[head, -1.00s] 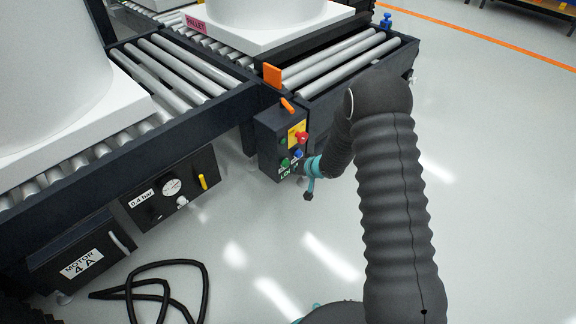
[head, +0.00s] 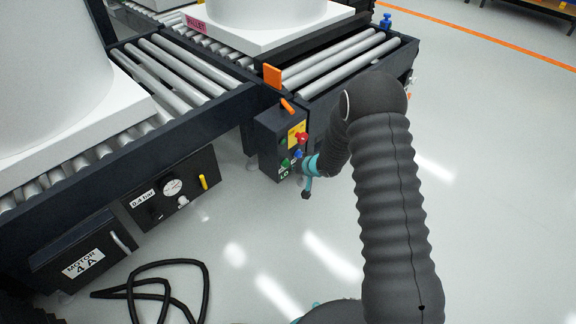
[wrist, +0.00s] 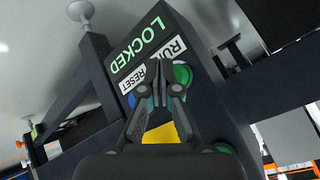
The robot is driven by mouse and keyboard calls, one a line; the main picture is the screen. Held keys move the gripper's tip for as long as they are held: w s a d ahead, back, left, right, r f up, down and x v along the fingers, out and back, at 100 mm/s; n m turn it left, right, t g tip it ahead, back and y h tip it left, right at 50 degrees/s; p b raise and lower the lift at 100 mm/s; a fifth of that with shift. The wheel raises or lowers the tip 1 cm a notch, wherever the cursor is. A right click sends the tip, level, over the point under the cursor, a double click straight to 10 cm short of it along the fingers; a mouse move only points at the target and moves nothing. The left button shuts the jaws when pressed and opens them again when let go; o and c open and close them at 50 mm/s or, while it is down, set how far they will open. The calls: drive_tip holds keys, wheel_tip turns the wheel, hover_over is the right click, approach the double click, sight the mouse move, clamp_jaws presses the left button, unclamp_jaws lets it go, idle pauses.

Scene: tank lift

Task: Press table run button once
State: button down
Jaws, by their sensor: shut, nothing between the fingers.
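The dark control box (head: 268,142) hangs on the conveyor frame. In the wrist view it shows a LOCKED display (wrist: 138,45), a RUN label and a RESET label. A green button (wrist: 183,74) sits beside the RUN label, partly covered by a finger. A blue button (wrist: 131,100) lies by the RESET label, mostly behind the other finger. My gripper (wrist: 162,88) is shut and empty, its tips in front of the panel between these two buttons. Whether it touches the panel, I cannot tell. In the head view the green button (head: 285,163) is clear of my gripper.
A red mushroom button (head: 302,138) on a yellow plate sits higher on the box. An orange lever (head: 287,105) juts out above it. Roller conveyors carry white tanks on pallets. A black cable (head: 150,285) lies on the floor. Floor to the right is open.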

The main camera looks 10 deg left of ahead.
drive_tip(key=shift+w+a+p, duration=0.3)
drive_tip(key=shift+a+p, duration=0.05)
drive_tip(key=shift+a, duration=0.05)
idle(0.6)
drive_tip(key=shift+d, duration=0.1)
drive_tip(key=shift+s+d, duration=0.55)
drive_tip(key=shift+d, duration=0.1)
drive_tip(key=s+d, duration=0.3)
drive_tip(key=d, duration=0.1)
drive_tip(key=shift+s+d+p, duration=0.3)
drive_tip(key=shift+s+d, duration=0.05)
drive_tip(key=shift+d, duration=0.05)
idle(1.0)
